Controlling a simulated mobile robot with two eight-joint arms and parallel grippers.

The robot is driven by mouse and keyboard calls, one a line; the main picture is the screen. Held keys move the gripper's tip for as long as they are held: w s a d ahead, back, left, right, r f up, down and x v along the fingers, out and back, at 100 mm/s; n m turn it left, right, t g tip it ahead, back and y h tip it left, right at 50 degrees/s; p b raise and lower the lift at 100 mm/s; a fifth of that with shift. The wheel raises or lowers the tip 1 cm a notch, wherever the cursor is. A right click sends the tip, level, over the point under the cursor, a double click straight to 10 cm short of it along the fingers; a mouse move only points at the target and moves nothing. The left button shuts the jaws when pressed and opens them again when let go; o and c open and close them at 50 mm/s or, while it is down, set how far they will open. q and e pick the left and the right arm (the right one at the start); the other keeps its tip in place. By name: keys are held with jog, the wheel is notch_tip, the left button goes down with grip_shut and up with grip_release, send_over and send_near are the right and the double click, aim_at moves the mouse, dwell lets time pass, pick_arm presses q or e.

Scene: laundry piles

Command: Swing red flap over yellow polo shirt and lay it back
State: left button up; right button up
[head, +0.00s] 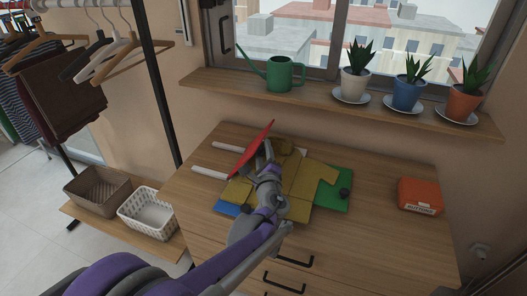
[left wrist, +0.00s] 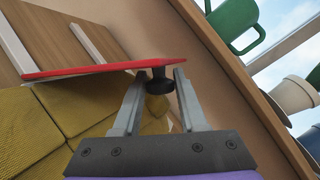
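The red flap (head: 252,146) stands tilted up off the board, seen as a thin slanted panel in the head view. My left gripper (head: 266,158) is at its right side. In the left wrist view, the fingers of my left gripper (left wrist: 160,80) are closed on either side of the black knob (left wrist: 158,82) of the red flap (left wrist: 95,70). The yellow polo shirt (head: 306,181) lies on the folding board, partly hidden by my arm. A green panel (head: 335,190) and a blue panel (head: 228,209) show from under the shirt. My right gripper is not in view.
The board lies on a wooden dresser (head: 400,249). An orange box (head: 419,196) sits at the right. Behind, a shelf (head: 330,107) holds a green watering can (head: 284,74) and potted plants. Baskets (head: 148,214) stand at the left. The dresser top between board and box is clear.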

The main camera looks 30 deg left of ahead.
pick_arm(q)
grip_shut()
dwell(1.1)
